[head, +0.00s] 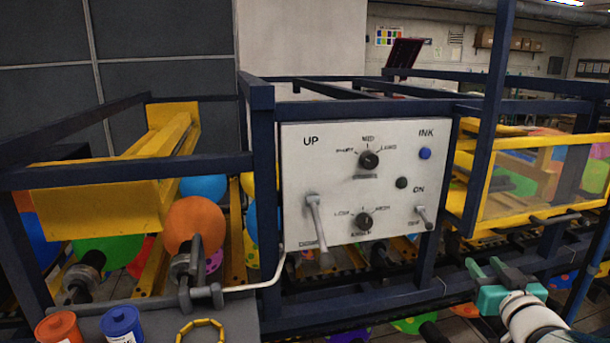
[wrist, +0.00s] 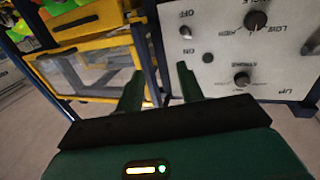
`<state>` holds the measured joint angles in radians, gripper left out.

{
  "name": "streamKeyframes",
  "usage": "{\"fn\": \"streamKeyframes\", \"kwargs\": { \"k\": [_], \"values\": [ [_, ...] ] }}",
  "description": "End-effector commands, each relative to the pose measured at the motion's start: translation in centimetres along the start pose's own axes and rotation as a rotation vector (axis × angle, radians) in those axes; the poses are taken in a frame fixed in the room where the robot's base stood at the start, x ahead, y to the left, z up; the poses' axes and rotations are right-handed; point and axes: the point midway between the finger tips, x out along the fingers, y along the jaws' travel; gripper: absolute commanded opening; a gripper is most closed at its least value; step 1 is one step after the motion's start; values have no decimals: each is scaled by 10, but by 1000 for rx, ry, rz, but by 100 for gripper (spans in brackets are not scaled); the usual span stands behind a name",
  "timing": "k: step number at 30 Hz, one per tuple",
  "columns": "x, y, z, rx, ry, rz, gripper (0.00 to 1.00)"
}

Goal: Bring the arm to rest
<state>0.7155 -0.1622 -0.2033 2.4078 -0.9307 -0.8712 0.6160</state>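My gripper (head: 487,275) is at the lower right of the head view, in front of the machine frame and below and to the right of the control panel (head: 330,215). In the wrist view my gripper (wrist: 157,85) shows two dark green fingers spread apart with nothing between them. The control panel (wrist: 220,60) appears upside down beyond the fingers. The gripper looks clear of the panel and touches nothing that I can see.
The panel carries knobs, a large lever (head: 316,220) and a small switch (head: 423,213). A dark blue frame (head: 265,180) surrounds it. An orange balloon (head: 193,222) sits at left.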

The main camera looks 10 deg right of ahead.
Motion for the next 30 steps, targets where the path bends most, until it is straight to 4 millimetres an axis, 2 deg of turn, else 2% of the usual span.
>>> {"fn": "streamKeyframes", "kwargs": {
  "k": [1, 5, 11, 17, 21, 24, 27, 30],
  "values": [
    [4, -13, -6, -15, -23, 25, 38],
    [5, -39, -8, -36, -128, 104, 38],
    [-16, -93, 3, -37, -344, 146, 38],
    [-65, -164, 26, -39, -611, 69, 38],
    [-116, -217, 43, -60, -809, -55, 38],
    [-153, -245, 52, -82, -927, -148, 38],
    [-178, -262, 57, -102, -1003, -216, 38],
    [-189, -268, 60, -110, -1038, -245, 38]
  ]
}}
